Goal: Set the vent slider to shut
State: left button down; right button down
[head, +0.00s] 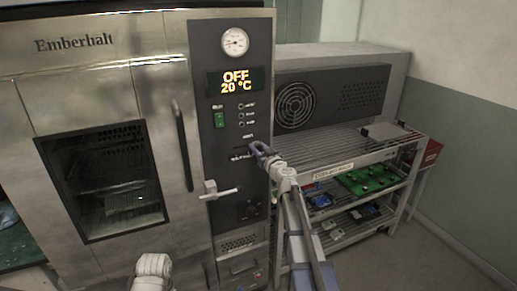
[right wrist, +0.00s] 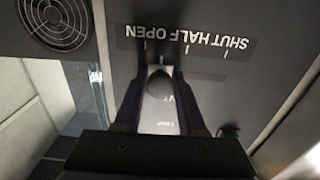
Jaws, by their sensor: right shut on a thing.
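The vent slider is on the dark control panel (head: 243,115) of the oven. Its knob (right wrist: 160,84) shows in the right wrist view between the fingers of my right gripper (right wrist: 158,75), which is shut on it. That view is upside down, with the scale label (right wrist: 187,38) reading SHUT at the right, HALF in the middle and OPEN at the left. The knob stands near the OPEN mark, a little toward HALF. In the head view my right gripper (head: 262,152) is against the panel and hides the knob. My left gripper is not in view.
The oven's white lever (head: 218,191) sticks out just below and left of my right gripper. A vertical door handle (head: 183,146) is further left. A metal rack (head: 345,160) with boards and parts stands at the right. My pale arm part shows at the bottom.

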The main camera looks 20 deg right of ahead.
jog(key=shift+a, duration=0.1)
dwell(0.5)
jog(key=a, duration=0.8)
jog(key=shift+a, duration=0.1)
jog(key=c, duration=0.5)
grip_release()
jog(key=shift+a, duration=0.15)
jog(key=shift+c, duration=0.2)
jog(key=shift+s, duration=0.1)
send_near(235, 148)
jog(key=shift+s, duration=0.65)
jog(key=shift+a, duration=0.15)
